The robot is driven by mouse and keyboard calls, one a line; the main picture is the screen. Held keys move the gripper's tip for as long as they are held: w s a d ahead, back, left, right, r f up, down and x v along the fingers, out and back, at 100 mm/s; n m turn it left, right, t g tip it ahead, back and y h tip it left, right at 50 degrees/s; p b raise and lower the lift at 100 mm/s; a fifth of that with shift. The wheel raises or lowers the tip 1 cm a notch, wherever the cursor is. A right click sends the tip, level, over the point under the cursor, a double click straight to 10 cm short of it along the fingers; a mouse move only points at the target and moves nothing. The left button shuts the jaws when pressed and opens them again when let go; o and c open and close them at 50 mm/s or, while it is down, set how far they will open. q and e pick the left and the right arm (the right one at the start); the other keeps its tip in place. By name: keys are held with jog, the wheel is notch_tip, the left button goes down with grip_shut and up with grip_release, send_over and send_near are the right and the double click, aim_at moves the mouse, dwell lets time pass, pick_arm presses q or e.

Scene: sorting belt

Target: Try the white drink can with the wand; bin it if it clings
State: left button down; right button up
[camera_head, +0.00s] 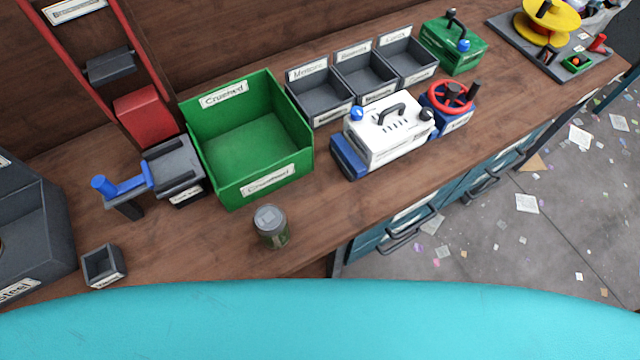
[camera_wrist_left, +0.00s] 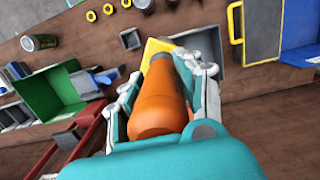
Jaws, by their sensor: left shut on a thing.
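My left gripper (camera_wrist_left: 165,95) is shut on a thick orange handle (camera_wrist_left: 160,105) with a yellow end (camera_wrist_left: 155,50), likely the wand, in the left wrist view. The handle points away from the wrist, over or beside a grey tray (camera_wrist_left: 236,78). A drink can (camera_head: 271,228) with a grey top and a greenish side stands upright in front of the green bin in the head view. A can also shows in the left wrist view (camera_wrist_left: 38,42), far from the gripper. No plainly white can shows. My right gripper is in neither view.
The green bin (camera_head: 299,150) is labelled Crushed. A grey bin (camera_head: 40,225) labelled Steel stands at the left, beside a small grey box (camera_head: 103,266). A blue-handled crusher (camera_head: 175,170), grey trays (camera_head: 318,99) and a white device (camera_head: 388,135) line the bench. Bench wood right of the can is clear.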

pick_arm(q)
jog(key=shift+s+a, duration=0.1)
jog(key=shift+a, duration=0.15)
jog(key=shift+w+a+f+b, duration=0.1)
jog(key=shift+w+f+b, duration=0.05)
jog(key=shift+f+b, duration=0.95)
jog(key=shift+w+a+f+b, duration=0.1)
jog(key=shift+w+f+b, duration=0.05)
jog(key=shift+f+b, duration=0.95)
jog(key=shift+w+f+b, duration=0.15)
jog(key=shift+f+b, duration=0.75)
jog(key=shift+f, duration=0.4)
jog(key=shift+r, duration=0.1)
